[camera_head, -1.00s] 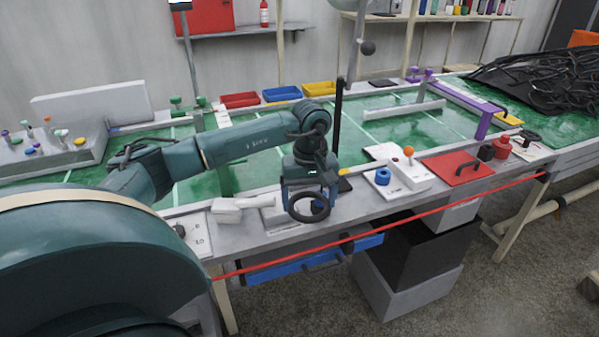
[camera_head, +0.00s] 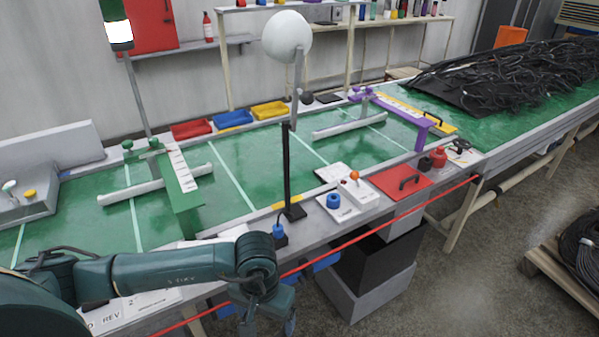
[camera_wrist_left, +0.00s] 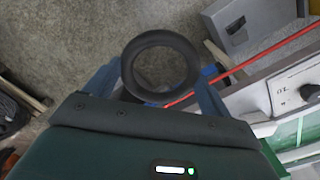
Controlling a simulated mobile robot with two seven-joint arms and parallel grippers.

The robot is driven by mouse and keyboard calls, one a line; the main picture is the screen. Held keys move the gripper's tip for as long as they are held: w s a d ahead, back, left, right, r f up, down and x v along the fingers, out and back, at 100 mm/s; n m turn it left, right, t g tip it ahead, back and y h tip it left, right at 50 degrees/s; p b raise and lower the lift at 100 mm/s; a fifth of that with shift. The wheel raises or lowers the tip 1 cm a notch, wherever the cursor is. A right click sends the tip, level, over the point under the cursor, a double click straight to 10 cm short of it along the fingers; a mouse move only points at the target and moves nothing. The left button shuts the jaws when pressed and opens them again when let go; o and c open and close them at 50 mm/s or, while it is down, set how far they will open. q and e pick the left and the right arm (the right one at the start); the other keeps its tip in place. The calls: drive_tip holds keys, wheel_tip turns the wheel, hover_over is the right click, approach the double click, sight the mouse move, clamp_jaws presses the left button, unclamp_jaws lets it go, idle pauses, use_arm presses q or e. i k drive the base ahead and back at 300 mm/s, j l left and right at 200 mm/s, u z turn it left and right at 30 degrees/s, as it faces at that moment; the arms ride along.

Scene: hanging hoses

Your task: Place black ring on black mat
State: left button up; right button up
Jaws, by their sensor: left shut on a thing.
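The black ring shows in the left wrist view (camera_wrist_left: 129,70) as a thick round loop, held upright between the blue fingers of my left gripper (camera_wrist_left: 158,92). The gripper is shut on it. In the head view my left gripper (camera_head: 287,318) hangs in front of the bench's front edge, low in the picture; the ring is hardly visible there. A small flat dark square (camera_head: 329,98) lies at the bench's back edge. A larger black sheet (camera_head: 432,91) lies under the hoses at the right. I cannot tell which is the black mat. My right gripper is not in view.
A black post (camera_head: 287,170) stands at the bench's front edge. A red line (camera_head: 350,237) runs along the front. The green surface is mostly clear.

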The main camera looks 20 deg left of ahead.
sight(335, 173)
drive_tip(key=i+l+u, duration=0.25)
drive_tip(key=u, duration=0.2)
drive_tip(key=i+l+u, duration=0.2)
drive_tip(key=l+u, duration=0.2)
drive_tip(key=i+l+u, duration=0.1)
drive_tip(key=l, duration=0.2)
drive_tip(key=i+l+u, duration=0.1)
drive_tip(key=l, duration=0.15)
drive_tip(key=i+l+u, duration=0.15)
drive_tip(key=l, duration=0.15)
drive_tip(key=i+l, duration=0.1)
drive_tip(key=l, duration=0.35)
drive_tip(key=i+l, duration=0.15)
drive_tip(key=l, duration=0.3)
drive_tip(key=i+l, duration=0.1)
drive_tip(key=l, duration=0.3)
drive_tip(key=i+l, duration=0.1)
drive_tip(key=l, duration=0.35)
drive_tip(key=i, duration=0.45)
drive_tip(key=u, duration=0.05)
